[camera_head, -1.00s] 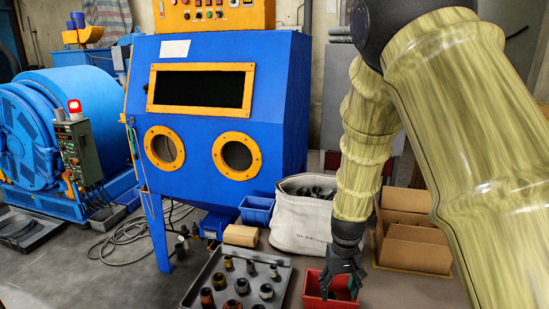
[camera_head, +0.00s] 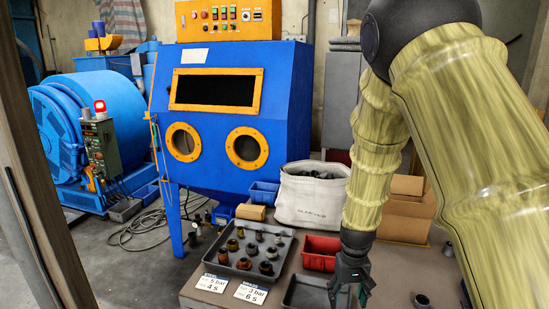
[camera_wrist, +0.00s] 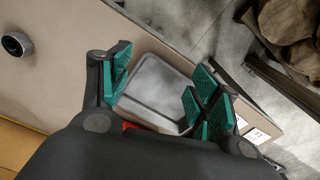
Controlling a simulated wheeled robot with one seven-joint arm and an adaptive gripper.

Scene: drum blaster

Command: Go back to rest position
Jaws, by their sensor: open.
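My gripper (camera_head: 351,283) hangs pointing down at the lower right of the head view, over the right part of an empty dark tray (camera_head: 304,292). In the wrist view its green-padded fingers (camera_wrist: 160,88) stand wide apart with nothing between them. The grey tray (camera_wrist: 158,78) shows below and between the fingers there, and its inside looks bare. My arm, in a yellowish sleeve, reaches down from the upper right.
A tray of several fittings (camera_head: 228,262), two white cards (camera_head: 251,293), a red bin (camera_head: 320,254) and a white sack (camera_head: 308,197) stand nearby. Cardboard boxes (camera_head: 402,218) are behind my arm. A blue blasting cabinet (camera_head: 232,120) and a brown post (camera_head: 45,190) stand farther left.

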